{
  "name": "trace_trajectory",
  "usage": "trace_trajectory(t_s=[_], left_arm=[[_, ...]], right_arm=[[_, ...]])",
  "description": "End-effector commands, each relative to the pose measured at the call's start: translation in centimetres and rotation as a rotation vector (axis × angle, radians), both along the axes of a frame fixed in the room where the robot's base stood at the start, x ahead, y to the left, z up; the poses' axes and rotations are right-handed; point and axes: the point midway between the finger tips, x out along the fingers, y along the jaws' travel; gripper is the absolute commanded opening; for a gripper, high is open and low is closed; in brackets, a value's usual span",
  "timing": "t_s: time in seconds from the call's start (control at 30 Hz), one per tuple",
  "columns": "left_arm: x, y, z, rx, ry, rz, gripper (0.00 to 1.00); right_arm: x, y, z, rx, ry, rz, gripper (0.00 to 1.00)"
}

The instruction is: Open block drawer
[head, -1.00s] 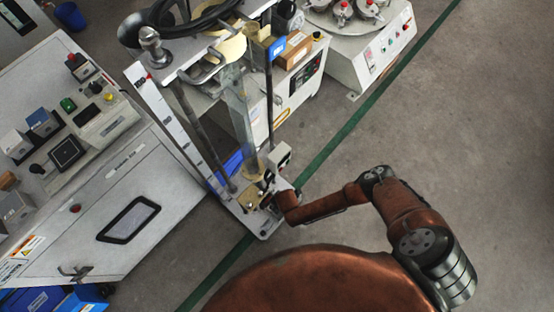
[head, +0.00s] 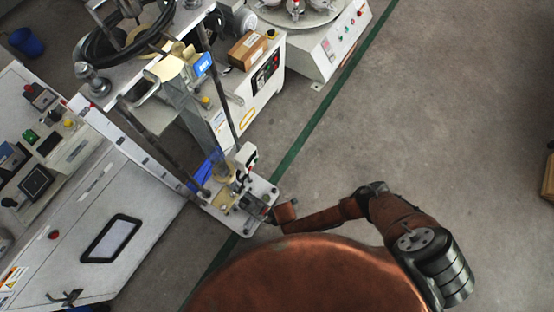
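A tall drop-test machine with vertical rods stands left of centre in the head view, and its light base plate (head: 227,214) is near the picture's middle. Small metal and yellowish parts (head: 224,198) and a small white box (head: 244,158) sit at the base. I cannot tell which part is the block drawer. My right arm, reddish brown, reaches in from the right. My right gripper (head: 262,212) is at the right side of the base parts, close to or touching them. Its fingers are too small and mixed with the machine parts to read. My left gripper is not in view.
A white cabinet (head: 150,215) with a dark window and control boxes on top stands at left. A white machine with a round turntable (head: 318,48) is at the top. A brown cardboard box (head: 247,50) sits behind.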

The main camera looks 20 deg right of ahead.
Motion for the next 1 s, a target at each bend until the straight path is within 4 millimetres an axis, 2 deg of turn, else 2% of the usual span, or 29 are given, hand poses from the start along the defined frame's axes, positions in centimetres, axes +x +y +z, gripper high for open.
trace_trajectory(t_s=[0.37,0.7,1.0], left_arm=[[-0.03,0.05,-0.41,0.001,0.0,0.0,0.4],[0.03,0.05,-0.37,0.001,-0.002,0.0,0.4],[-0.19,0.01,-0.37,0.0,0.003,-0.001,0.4]], right_arm=[[-0.58,-0.29,-0.41,-0.007,0.006,0.005,0.0],[-0.55,-0.31,-0.38,-0.005,0.006,0.002,0.23],[-0.32,-0.14,-0.12,-0.002,0.002,0.004,0.24]])
